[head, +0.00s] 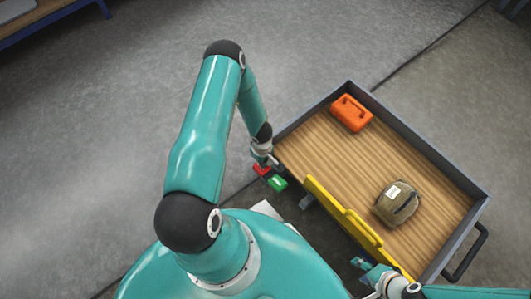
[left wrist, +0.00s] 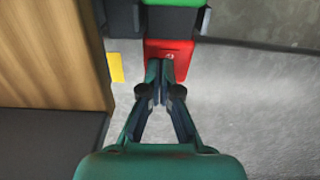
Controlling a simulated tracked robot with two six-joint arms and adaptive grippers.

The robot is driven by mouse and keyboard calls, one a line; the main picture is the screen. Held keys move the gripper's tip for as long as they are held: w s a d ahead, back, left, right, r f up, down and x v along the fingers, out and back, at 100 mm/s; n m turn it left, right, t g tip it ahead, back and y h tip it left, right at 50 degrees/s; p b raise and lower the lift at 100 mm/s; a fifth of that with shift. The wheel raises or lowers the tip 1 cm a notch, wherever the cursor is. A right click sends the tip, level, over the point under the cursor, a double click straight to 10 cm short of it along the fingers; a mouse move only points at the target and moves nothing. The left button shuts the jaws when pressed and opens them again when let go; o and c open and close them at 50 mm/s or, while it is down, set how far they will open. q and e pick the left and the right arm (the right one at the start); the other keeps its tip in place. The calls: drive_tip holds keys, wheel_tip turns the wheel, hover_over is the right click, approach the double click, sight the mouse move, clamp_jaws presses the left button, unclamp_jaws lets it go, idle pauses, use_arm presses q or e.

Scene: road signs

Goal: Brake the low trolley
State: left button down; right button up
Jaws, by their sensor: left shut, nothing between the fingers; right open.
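The low trolley (head: 395,122) has a wooden deck and a grey rim; a yellow panel (head: 345,226) stands on its near side. A red pedal (head: 261,169) and a green pedal (head: 278,183) stick out at its near left corner. My left gripper (head: 271,161) is shut and empty beside the red pedal. In the left wrist view its closed fingertips (left wrist: 160,66) overlap the red pedal (left wrist: 180,49); I cannot tell whether they touch. The green pedal (left wrist: 204,20) is partly cut off there. My right gripper (head: 361,267) is open near the yellow panel.
An orange case (head: 351,113) and a khaki bag (head: 396,204) lie on the deck. A black handle (head: 477,252) juts out at the right end. A blue-framed bench (head: 58,16) is at the top left. Grey floor left of the trolley is clear.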

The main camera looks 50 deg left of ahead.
use_arm(q)
drive_tip(key=shift+a+f, duration=0.1)
drive_tip(key=shift+a, duration=0.05)
idle(0.3)
drive_tip(key=shift+a+r, duration=0.1)
drive_tip(key=shift+r, duration=0.15)
drive_tip(key=r+p, duration=0.5)
drive_tip(key=shift+a, duration=0.4)
wheel_tip(320, 180, up, 8)
drive_tip(key=a+p, duration=0.2)
drive_tip(key=p, duration=0.2)
drive_tip(key=shift+r, duration=0.15)
drive_tip(key=shift+w+d, duration=0.1)
